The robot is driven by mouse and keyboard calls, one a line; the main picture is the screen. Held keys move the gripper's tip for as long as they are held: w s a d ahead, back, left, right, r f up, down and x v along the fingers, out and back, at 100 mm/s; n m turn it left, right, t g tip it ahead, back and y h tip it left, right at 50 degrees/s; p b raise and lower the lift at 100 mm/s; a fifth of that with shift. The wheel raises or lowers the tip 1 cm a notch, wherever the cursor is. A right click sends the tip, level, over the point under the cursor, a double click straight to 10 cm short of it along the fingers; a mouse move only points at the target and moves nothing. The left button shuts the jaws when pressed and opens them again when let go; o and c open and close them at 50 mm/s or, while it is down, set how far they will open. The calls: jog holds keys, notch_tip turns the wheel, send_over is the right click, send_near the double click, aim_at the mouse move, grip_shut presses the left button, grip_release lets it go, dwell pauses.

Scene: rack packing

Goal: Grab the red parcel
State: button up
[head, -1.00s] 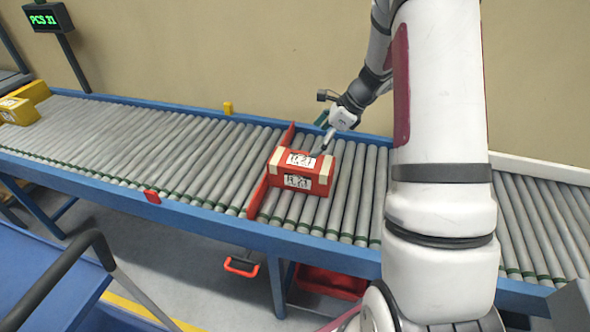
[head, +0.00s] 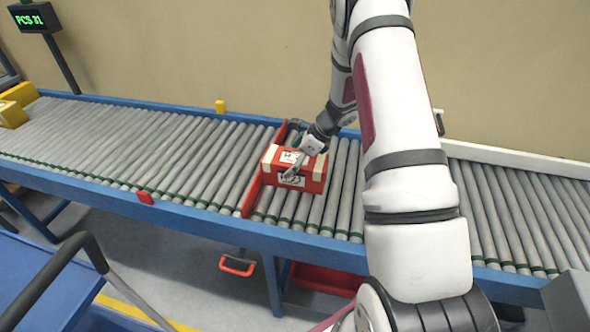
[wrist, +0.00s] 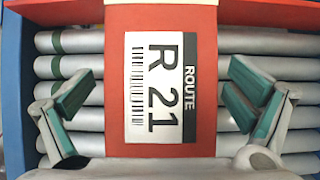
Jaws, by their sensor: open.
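The red parcel (head: 315,180), a box with cream tape at its corners, lies on the roller conveyor against a red stop plate. In the wrist view the parcel (wrist: 115,90) fills the middle, with a white "ROUTE R 21" label facing the camera. My gripper (head: 296,163) is at the parcel, reaching over it from the back. In the wrist view my gripper (wrist: 158,95) is open, with one green-padded finger on each side of the parcel and gaps between. How low the fingertips are against its sides I cannot tell.
The red stop plate (head: 252,193) stands across the conveyor (head: 165,150), close to the parcel's left. Yellow boxes (head: 12,113) sit at the far left end. A blue cart (head: 40,280) stands front left. The rollers left of the plate are mostly clear.

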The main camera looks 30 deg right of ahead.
jog(key=shift+x, duration=1.4)
jog(key=shift+c, duration=0.5)
jog(key=c, duration=1.5)
jog(key=shift+s+r, duration=0.1)
